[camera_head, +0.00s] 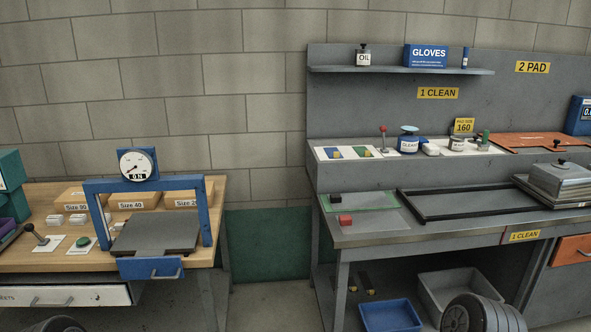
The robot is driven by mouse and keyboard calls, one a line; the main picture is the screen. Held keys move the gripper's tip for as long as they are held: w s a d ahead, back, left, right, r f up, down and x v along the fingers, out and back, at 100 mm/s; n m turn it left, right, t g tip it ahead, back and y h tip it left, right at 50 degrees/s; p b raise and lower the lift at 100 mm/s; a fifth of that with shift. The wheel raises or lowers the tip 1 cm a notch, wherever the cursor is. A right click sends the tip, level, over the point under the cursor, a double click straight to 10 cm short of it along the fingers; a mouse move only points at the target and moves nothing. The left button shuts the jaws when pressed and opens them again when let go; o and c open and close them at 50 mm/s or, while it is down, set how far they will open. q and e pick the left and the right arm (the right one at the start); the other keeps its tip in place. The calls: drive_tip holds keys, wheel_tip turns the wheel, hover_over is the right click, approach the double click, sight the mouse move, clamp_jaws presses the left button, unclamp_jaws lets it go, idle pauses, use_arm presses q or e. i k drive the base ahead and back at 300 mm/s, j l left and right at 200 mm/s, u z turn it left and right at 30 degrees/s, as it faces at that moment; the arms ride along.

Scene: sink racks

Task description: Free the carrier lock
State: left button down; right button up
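On the left wooden bench (217,225), a blue frame (98,212) with a round gauge (136,163) stands over a flat grey plate (155,236). A black-knobbed lever (35,236) and a green button (83,242) are left of the plate. On the right grey bench (350,233) lies an empty black rectangular frame (425,218). A red-knobbed lever (383,136) stands upright on the raised ledge behind it.
A red block (345,220) sits near the right bench's front left. A lidded grey metal stack (561,180) stands at its right. Small boxes (133,200) line the left bench's back. Blue (390,315) and grey (450,290) bins are below. A gap separates the benches.

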sight(383, 128)
drive_tip(key=i+j+z, duration=0.2)
drive_tip(key=i+z, duration=0.3)
drive_tip(key=i+j+z, duration=1)
